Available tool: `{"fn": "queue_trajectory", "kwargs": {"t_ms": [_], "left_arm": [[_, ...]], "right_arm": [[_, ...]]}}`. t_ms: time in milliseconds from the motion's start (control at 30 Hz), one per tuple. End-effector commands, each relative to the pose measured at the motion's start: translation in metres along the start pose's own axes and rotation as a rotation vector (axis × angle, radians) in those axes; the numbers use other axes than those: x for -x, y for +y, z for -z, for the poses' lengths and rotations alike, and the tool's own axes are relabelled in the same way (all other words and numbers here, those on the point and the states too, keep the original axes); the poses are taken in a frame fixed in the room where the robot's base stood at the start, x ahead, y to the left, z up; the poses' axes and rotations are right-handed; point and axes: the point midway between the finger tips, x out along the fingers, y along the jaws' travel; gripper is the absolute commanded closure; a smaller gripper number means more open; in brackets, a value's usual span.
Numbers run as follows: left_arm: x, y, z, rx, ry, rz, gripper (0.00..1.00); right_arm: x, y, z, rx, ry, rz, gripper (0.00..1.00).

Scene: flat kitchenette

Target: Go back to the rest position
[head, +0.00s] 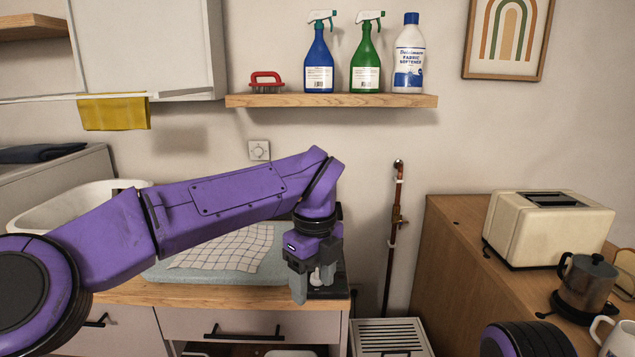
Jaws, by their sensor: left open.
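My left arm reaches in from the left in the head view. Its gripper (308,285) points down over the right end of the wooden counter (200,296). The gripper is open, and I see nothing held in it. A small light-coloured thing shows behind and between the fingers, too hidden to name. Part of my right arm shows at the bottom right edge. My right gripper is not in view.
A blue padded mat (160,272) with a checked cloth (232,248) lies on the counter. A white basin (70,199) is at left. A toaster (545,230) and a metal pot (588,280) stand on the right cabinet. Bottles stand on a wall shelf (330,101).

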Motion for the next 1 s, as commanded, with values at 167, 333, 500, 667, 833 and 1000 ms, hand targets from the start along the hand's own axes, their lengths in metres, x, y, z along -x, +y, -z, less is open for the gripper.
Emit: {"fn": "queue_trajectory", "kwargs": {"t_ms": [167, 333, 500, 667, 833, 1000], "left_arm": [[-0.029, 0.002, -0.011, -0.070, -0.079, -0.052, 0.39], [-0.063, 0.009, -0.027, -0.161, -0.172, -0.118, 0.39], [-0.114, 0.028, -0.055, -0.323, -0.305, -0.235, 0.39], [-0.181, 0.060, -0.088, -0.603, -0.455, -0.418, 0.39], [-0.288, 0.134, -0.119, -1.255, -0.568, -0.751, 0.39], [-0.392, 0.245, -0.093, -2.177, -0.421, -0.972, 0.39]], "right_arm": [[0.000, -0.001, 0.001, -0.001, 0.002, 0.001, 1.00], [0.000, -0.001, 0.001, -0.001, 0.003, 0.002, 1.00], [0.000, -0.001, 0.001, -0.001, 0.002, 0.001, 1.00], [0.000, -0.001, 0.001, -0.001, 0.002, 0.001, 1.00], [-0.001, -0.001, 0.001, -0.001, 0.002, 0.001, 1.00], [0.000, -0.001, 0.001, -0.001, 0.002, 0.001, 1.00]]}}
